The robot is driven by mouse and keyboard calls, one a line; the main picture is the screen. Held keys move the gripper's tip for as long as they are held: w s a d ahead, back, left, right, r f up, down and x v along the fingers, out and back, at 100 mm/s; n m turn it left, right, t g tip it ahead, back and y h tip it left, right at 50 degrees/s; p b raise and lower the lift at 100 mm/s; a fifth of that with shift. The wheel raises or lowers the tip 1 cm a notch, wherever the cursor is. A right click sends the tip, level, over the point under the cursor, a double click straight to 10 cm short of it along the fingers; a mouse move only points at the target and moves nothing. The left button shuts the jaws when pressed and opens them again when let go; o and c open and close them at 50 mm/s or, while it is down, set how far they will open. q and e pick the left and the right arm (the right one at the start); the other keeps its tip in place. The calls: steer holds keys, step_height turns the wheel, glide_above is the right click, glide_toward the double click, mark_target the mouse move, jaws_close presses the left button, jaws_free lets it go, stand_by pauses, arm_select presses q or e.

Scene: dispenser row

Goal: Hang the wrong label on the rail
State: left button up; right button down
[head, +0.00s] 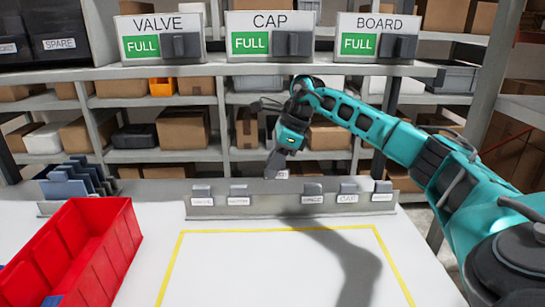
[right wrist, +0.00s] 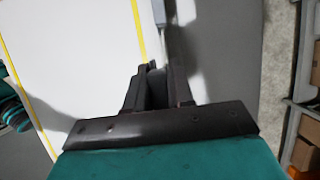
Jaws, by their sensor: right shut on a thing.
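The grey rail (head: 225,211) runs along the back of the white table. Several labels with grey grips sit along it, such as the far-left label (head: 202,201) and the CAP label (head: 348,198). There is a gap left of the middle. My right gripper (head: 275,165) is just above the rail over that gap, shut on a label (head: 282,174) whose text I cannot read. In the right wrist view, the right gripper (right wrist: 157,85) has a dark grey grip between its fingers. I cannot tell whether the held label touches the rail. My left gripper is out of view.
Signs for VALVE (head: 158,24), CAP (head: 270,22) and BOARD (head: 375,24), each marked FULL, stand on the shelf above. A red bin (head: 85,250) stands at the left, in front of a rack of blue-grey plates (head: 75,182). The yellow-outlined table area (head: 250,275) is clear.

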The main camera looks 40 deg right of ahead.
steer(key=shift+w+d, duration=0.25)
steer(key=shift+w, duration=0.05)
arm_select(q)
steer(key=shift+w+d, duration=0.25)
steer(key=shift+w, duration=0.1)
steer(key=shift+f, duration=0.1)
arm_select(e)
steer(key=shift+f, duration=0.15)
steer(key=shift+f+b, duration=0.75)
steer(key=shift+f, duration=0.4)
step_height(320, 180, down, 4)
steer(key=b, duration=0.3)
steer(key=shift+b, duration=0.35)
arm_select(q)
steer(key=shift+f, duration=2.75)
arm_select(e)
steer(key=shift+f, duration=0.65)
steer(key=c, duration=0.9)
jaws_free()
